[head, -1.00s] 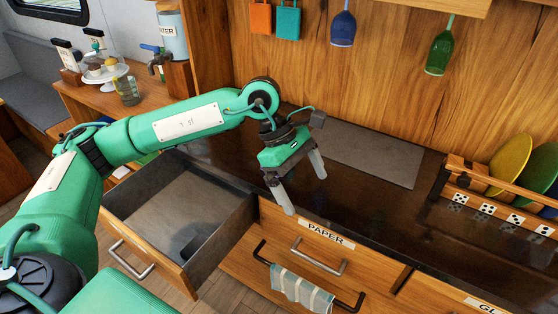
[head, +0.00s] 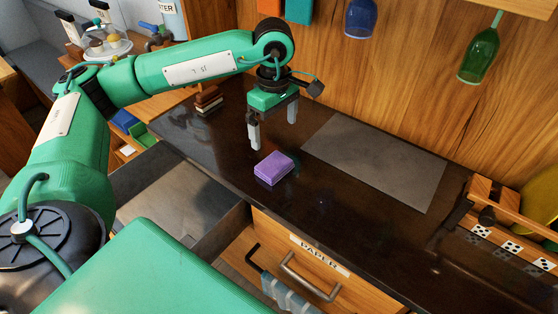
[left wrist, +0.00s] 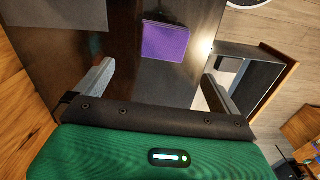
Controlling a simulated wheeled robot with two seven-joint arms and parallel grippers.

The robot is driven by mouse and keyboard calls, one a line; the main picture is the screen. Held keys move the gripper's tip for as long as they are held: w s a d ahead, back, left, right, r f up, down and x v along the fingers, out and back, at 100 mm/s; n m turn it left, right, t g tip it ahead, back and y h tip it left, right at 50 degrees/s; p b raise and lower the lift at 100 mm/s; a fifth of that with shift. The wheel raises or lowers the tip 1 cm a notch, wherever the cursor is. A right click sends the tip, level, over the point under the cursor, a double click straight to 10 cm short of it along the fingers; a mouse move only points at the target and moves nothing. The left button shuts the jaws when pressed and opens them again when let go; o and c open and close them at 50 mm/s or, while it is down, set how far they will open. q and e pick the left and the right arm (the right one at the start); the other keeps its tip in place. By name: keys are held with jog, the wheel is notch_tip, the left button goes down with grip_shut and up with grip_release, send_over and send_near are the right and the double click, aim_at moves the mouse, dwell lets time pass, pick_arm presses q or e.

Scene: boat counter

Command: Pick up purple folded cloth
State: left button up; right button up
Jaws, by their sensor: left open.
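The purple folded cloth (head: 274,167) lies flat on the dark counter, near its front edge above the drawer labelled PAPER. It also shows in the left wrist view (left wrist: 165,42), beyond and between the fingertips. My left gripper (head: 272,132) is open and empty. It is above the counter, over and slightly behind the cloth in the head view, with its fingers pointing down and apart from the cloth. The fingers also show in the left wrist view (left wrist: 155,85). My right gripper is not in view.
An open drawer (head: 178,205) sticks out at the left front. A grey mat (head: 375,160) lies on the counter right of the cloth. A wooden rack (head: 495,205) stands at the right. A stack of small blocks (head: 208,99) stands behind left.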

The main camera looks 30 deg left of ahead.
pick_arm(q)
send_over(273, 162)
notch_tip(273, 162, down, 6)
jog(key=shift+w+d+r+p, duration=0.1)
jog(key=shift+d+r+p, duration=0.1)
jog(key=shift+p, duration=0.15)
jog(key=shift+f, duration=0.25)
jog(key=shift+a+f+p, duration=0.2)
jog(key=shift+f+p, duration=0.4)
jog(key=shift+f, duration=0.15)
notch_tip(273, 162, down, 3)
jog(key=shift+a+r+p, duration=0.1)
jog(key=shift+r+p, duration=0.05)
jog(key=shift+p, duration=0.15)
jog(key=shift+f, duration=0.45)
jog(key=c, duration=0.9)
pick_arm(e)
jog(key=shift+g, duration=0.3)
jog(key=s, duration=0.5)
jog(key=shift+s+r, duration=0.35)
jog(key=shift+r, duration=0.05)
